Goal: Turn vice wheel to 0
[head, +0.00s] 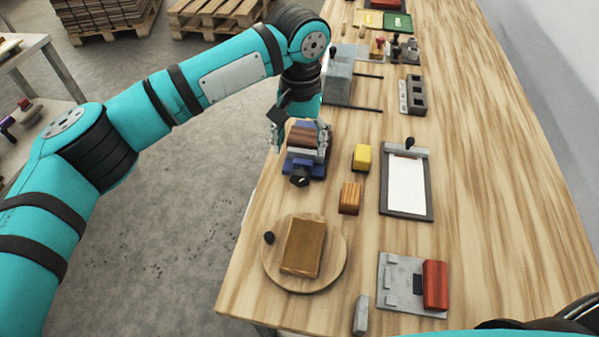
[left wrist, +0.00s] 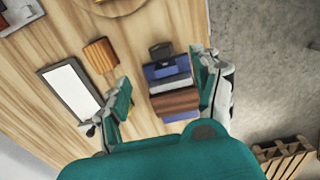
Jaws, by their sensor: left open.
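A blue vice (head: 318,168) stands near the left edge of the wooden table, and it also shows in the left wrist view (left wrist: 160,71). Its grey jaws hold a brown wooden block (head: 303,137), seen in the left wrist view too (left wrist: 176,102). The black vice wheel (head: 300,177) is on the vice's near side; in the left wrist view the wheel (left wrist: 160,50) lies beyond the block. Its reading is too small to tell. My left gripper (head: 300,135) is open over the vice, its fingers (left wrist: 164,88) on either side of the block. I cannot tell whether they touch it.
A yellow block (head: 361,157) and an orange-brown block (head: 349,198) stand right of the vice. A clipboard-like board (head: 430,185) lies further right. A round wooden board (head: 333,270) with a brown block (head: 303,247) is nearer. The table's right side is clear.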

